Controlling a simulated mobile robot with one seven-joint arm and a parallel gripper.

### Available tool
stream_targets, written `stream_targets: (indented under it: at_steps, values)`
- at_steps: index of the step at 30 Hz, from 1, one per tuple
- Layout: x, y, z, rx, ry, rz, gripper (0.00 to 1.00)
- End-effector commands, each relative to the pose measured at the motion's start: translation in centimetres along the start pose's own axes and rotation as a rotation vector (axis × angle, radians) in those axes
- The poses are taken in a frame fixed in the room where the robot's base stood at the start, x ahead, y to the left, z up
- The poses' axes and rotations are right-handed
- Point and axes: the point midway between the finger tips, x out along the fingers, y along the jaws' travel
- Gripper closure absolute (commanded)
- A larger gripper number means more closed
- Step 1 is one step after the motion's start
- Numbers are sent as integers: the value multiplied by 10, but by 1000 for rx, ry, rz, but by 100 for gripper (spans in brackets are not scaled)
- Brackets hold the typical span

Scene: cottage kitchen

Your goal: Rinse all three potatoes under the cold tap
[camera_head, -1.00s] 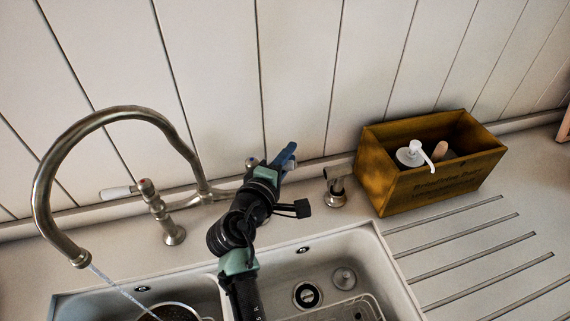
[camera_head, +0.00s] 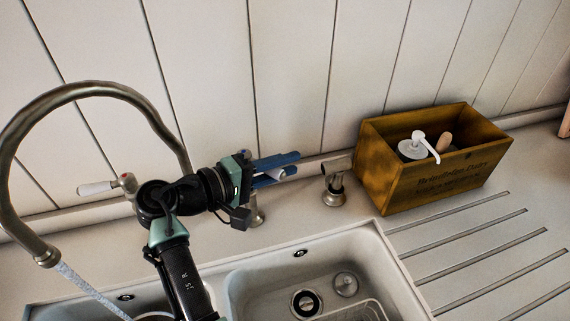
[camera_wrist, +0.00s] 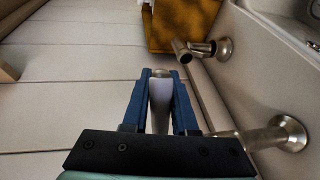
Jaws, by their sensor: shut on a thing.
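The brass-coloured swan-neck tap (camera_head: 75,90) arches at the left, and water (camera_head: 85,290) runs from its spout toward the left basin. A white lever with a red mark (camera_head: 97,187) stands on its left side. My gripper (camera_head: 278,168) is on the tap's right side, its blue fingers shut around a second white tap lever (camera_wrist: 160,105), which points away from me between them. The lever's metal stem (camera_wrist: 265,137) shows at the right in the wrist view. My arm hides much of the tap's base. I see no potatoes; the left basin is mostly out of view.
A wooden box (camera_head: 435,190) with a white pump dispenser (camera_head: 418,148) and a brush handle stands right of the tap. A small metal fitting (camera_head: 335,190) is between. The right basin (camera_head: 275,285) holds a wire rack; a grooved drainer lies right. The panelled wall is close behind.

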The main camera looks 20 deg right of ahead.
Motion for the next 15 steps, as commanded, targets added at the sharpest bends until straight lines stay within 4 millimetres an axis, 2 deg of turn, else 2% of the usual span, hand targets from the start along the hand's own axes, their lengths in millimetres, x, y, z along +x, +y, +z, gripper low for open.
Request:
stream_targets:
  at_steps: [11,12,15]
  values:
    - [0,-4,1,-4,-7,-8,100]
    - [0,-5,1,-4,-7,-8,72]
    - [0,-4,1,-3,-7,-7,54]
